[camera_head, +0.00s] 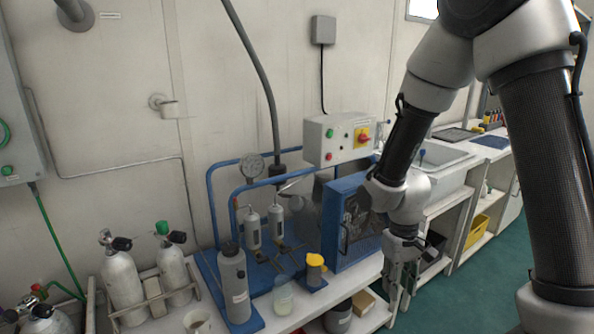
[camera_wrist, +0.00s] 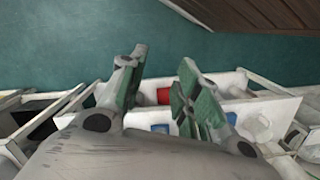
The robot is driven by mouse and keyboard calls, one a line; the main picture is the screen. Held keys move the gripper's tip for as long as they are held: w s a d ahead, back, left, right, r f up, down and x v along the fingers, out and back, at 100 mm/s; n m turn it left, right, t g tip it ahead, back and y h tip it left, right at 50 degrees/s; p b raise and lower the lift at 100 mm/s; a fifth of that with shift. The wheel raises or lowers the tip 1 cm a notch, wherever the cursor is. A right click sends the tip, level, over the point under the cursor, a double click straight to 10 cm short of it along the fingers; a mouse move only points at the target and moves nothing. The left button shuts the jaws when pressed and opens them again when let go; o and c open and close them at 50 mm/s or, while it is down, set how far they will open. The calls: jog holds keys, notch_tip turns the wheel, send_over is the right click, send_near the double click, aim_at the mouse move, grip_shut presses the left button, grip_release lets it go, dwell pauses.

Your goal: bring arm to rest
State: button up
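My gripper (camera_head: 400,278) hangs at the end of my arm, pointing down, just off the right front edge of the white bench (camera_head: 352,274). In the wrist view its two fingers (camera_wrist: 160,88) stand apart with green pads, and nothing is between them. Below and beyond the fingers the wrist view shows the green floor (camera_wrist: 80,50) and a white bench edge with a red item and blue items. My gripper appears to touch nothing.
A blue-framed compressor panel (camera_head: 347,222) stands close left of my gripper. Grey filter bottle (camera_head: 234,284), clear cup (camera_head: 283,298) and yellow-topped item (camera_head: 316,268) stand on the bench. Gas cylinders (camera_head: 123,283) are at left. A sink (camera_head: 440,156) lies behind my arm. Green floor (camera_head: 450,300) is free at right.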

jog(key=s+d+r+m+t, duration=0.1)
jog(key=s+d+r, duration=0.3)
jog(key=r, duration=0.4)
jog(key=s+d+r+t, duration=0.3)
jog(key=s+d+r, duration=0.1)
jog(key=r, duration=0.5)
jog(key=s+d+r+m+t, duration=0.1)
jog(key=s+d+r, duration=0.3)
jog(key=r, duration=0.5)
jog(key=shift+s+m+t+y, duration=0.3)
jog(key=shift+s+t, duration=0.1)
jog(key=shift+s, duration=0.15)
jog(key=shift+r, duration=0.1)
